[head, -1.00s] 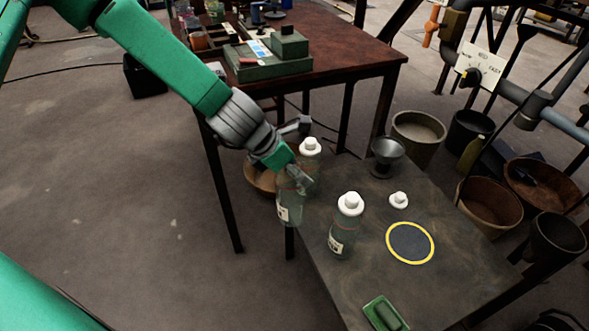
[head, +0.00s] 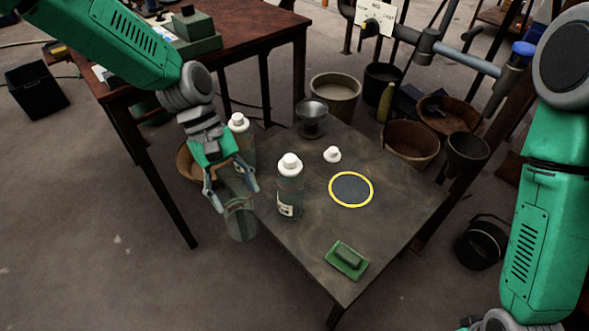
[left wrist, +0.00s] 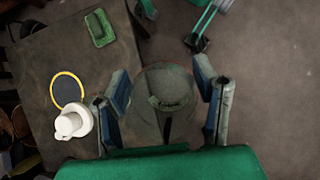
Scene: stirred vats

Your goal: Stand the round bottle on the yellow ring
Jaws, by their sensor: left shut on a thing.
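My left gripper (head: 232,196) is shut on a clear round bottle (head: 240,222), which hangs just off the table's left edge. In the left wrist view the clear bottle (left wrist: 165,100) sits between both fingers, seen from above. The yellow ring (head: 352,207) lies flat on the table around a dark, bare disc, to the right of the held bottle. It also shows in the left wrist view (left wrist: 54,88). My right arm comes in at the right; its fingers are not visible.
A white-capped bottle (head: 290,188) stands between gripper and ring. Another white-capped bottle (head: 239,130) stands behind the gripper. A loose white stopper (head: 332,154), a grey funnel (head: 311,116) and a green block on a tray (head: 346,258) are on the table (head: 395,215). Buckets stand beyond.

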